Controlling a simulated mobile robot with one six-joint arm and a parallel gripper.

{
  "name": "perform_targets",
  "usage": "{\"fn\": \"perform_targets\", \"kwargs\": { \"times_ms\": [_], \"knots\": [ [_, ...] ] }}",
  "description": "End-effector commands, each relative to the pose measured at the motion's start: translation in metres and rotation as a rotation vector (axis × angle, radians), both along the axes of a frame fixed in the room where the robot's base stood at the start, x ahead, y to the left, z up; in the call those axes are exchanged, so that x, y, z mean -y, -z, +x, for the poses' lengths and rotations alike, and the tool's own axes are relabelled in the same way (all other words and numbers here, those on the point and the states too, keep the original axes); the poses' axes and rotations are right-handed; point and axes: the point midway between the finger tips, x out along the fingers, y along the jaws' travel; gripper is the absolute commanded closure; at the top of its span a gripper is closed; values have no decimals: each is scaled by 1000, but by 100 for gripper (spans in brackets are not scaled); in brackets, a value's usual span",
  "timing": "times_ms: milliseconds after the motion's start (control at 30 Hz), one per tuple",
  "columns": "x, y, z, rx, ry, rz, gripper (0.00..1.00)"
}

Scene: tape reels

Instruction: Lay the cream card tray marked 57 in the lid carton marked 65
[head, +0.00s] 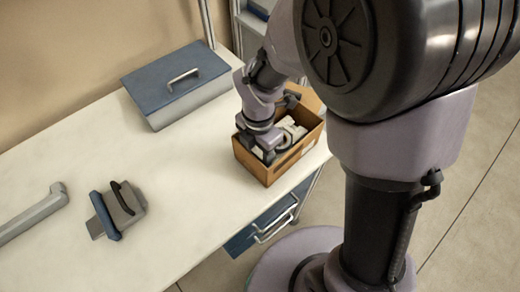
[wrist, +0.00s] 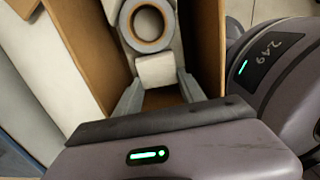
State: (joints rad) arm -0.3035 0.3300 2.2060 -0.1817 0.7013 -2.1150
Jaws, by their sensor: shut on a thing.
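The brown lid carton (head: 262,171) stands open near the right end of the white table. Its brown walls also show in the wrist view (wrist: 205,45). The cream card tray (wrist: 156,70) is inside the carton walls, with a grey ring-shaped reel on it. Part of the tray shows in the head view (head: 291,132). My gripper (head: 266,150) reaches down into the carton. In the wrist view my gripper (wrist: 160,88) is shut on the tray's near end. Whether the tray touches the carton floor is hidden. I cannot read the marks 57 or 65.
A blue-lidded grey box (head: 178,85) with a handle stands at the back of the table. A grey and blue tool with a black handle (head: 119,208) lies at the front left, beside a grey bar (head: 32,214). The table's middle is clear. A blue drawer (head: 262,227) sits below the edge.

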Motion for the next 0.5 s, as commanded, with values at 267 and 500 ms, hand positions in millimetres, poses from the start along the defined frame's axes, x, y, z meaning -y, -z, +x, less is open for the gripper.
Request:
{"fn": "perform_targets", "kwargs": {
  "times_ms": [267, 500],
  "knots": [
    [0, 21, 0, 0, 1, 0, 100],
    [0, 27, 0, 0, 1, 0, 100]
  ]
}}
